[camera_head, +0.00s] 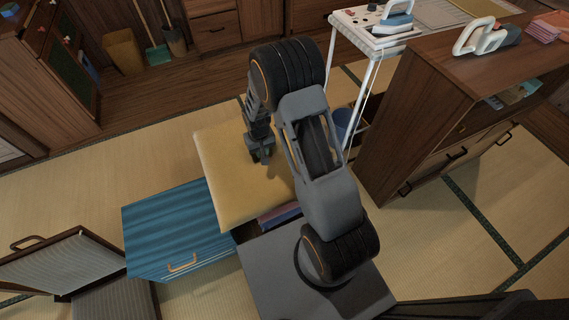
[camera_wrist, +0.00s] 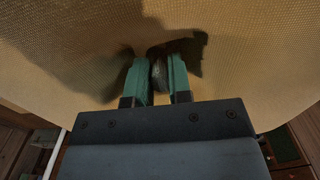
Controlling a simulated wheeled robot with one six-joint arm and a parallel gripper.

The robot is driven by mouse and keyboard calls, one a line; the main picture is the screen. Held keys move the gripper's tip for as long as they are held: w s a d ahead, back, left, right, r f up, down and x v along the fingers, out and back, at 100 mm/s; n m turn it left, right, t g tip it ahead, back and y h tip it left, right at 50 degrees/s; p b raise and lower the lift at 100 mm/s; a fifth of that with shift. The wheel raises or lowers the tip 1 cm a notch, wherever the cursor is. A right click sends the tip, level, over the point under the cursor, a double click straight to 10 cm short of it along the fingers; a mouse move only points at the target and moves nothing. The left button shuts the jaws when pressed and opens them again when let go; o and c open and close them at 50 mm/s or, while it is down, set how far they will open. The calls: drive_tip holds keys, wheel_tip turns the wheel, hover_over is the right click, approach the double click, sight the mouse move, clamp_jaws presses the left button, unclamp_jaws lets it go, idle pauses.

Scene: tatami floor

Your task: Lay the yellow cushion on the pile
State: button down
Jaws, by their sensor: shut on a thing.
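The yellow cushion (camera_head: 222,160) is broad and flat, a little tilted in the head view. My gripper (camera_head: 262,154) is at its upper right part, with the fingers against its top. In the wrist view the cushion's woven cloth (camera_wrist: 70,50) fills the upper part. The green fingertips of my gripper (camera_wrist: 157,78) are close together there, with a dark bit between them and shadow around. Below the cushion's lower right edge, part of a pile (camera_head: 279,214) of purple and reddish flat things shows. The cushion and my arm hide the rest, so I cannot tell whether they touch.
A blue striped chest (camera_head: 170,225) with an orange handle stands left of the cushion. An open case (camera_head: 75,262) lies at the lower left. A wooden cabinet (camera_head: 420,120) and a white ironing stand (camera_head: 365,45) are at the right. Tatami floor (camera_head: 90,170) is clear at the left.

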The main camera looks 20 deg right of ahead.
drive_tip(key=shift+w+f+b, duration=0.2)
drive_tip(key=shift+w+b, duration=0.1)
drive_tip(key=shift+b, duration=0.45)
drive_tip(key=shift+w+d, duration=0.1)
drive_tip(key=shift+w, duration=0.05)
drive_tip(key=w+d+f, duration=0.1)
drive_tip(key=d, duration=0.1)
drive_tip(key=w+d+f+b, duration=0.1)
drive_tip(key=d, duration=0.2)
drive_tip(key=w+d+f+b, duration=0.1)
drive_tip(key=w+d, duration=0.1)
drive_tip(key=shift+d+f, duration=0.35)
drive_tip(key=shift+f, duration=0.05)
drive_tip(key=shift+w+d+f+b, duration=0.45)
drive_tip(key=shift+d+f, duration=0.3)
drive_tip(key=shift+f, duration=0.7)
drive_tip(key=shift+w+d+f+b, duration=0.3)
drive_tip(key=shift+d+f+b, duration=0.35)
drive_tip(key=shift+f, duration=0.85)
drive_tip(key=shift+w+d+f+b, duration=0.4)
drive_tip(key=shift+d+f, duration=0.4)
drive_tip(key=shift+f, duration=0.65)
drive_tip(key=shift+f, duration=0.1)
